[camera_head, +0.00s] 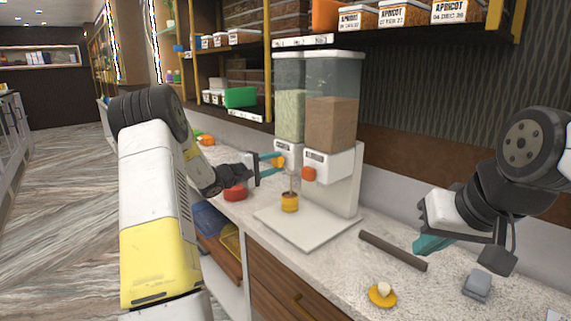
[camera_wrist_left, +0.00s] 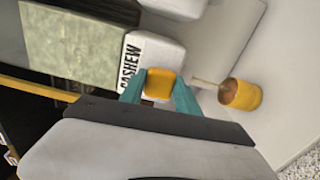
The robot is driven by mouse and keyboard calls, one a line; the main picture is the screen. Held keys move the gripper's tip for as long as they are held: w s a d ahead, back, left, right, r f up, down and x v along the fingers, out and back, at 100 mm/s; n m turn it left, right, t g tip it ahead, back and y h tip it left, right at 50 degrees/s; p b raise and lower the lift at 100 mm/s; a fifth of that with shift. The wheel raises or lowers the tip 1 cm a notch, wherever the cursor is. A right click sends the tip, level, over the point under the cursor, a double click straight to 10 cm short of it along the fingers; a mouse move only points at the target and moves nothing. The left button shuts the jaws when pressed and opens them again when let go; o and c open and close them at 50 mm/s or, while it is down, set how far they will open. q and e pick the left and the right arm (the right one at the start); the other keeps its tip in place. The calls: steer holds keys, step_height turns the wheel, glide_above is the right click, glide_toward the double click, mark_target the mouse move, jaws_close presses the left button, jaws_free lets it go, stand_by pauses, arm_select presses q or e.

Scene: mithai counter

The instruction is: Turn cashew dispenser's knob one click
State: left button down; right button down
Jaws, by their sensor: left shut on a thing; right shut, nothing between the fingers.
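The cashew dispenser (camera_head: 290,110) is the left one of two clear dispensers on a white stand, holding pale green contents. Its label "CASHEW" (camera_wrist_left: 131,62) reads in the left wrist view. Its yellow knob (camera_wrist_left: 160,84) sits between the teal fingertips of my left gripper (camera_wrist_left: 160,92), which is shut on it. In the head view the left gripper (camera_head: 272,168) reaches the knob from the left. My right gripper (camera_head: 432,244) is shut and empty, low over the counter at the right. A yellow cup (camera_head: 289,202) with brown contents and a thin stick stands below the dispensers.
The right dispenser (camera_head: 331,120) holds brown contents and has an orange-red knob (camera_head: 309,174). A dark bar (camera_head: 393,250), a yellow dish (camera_head: 382,296) and a grey block (camera_head: 478,285) lie on the counter. Shelves of boxes hang above.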

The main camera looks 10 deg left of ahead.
arm_select(q)
steer(key=shift+f+m, duration=0.1)
steer(key=shift+m, duration=0.3)
steer(key=c, duration=0.9)
jaws_free()
steer(key=shift+v, duration=3.9)
steer(key=shift+v, duration=4.55)
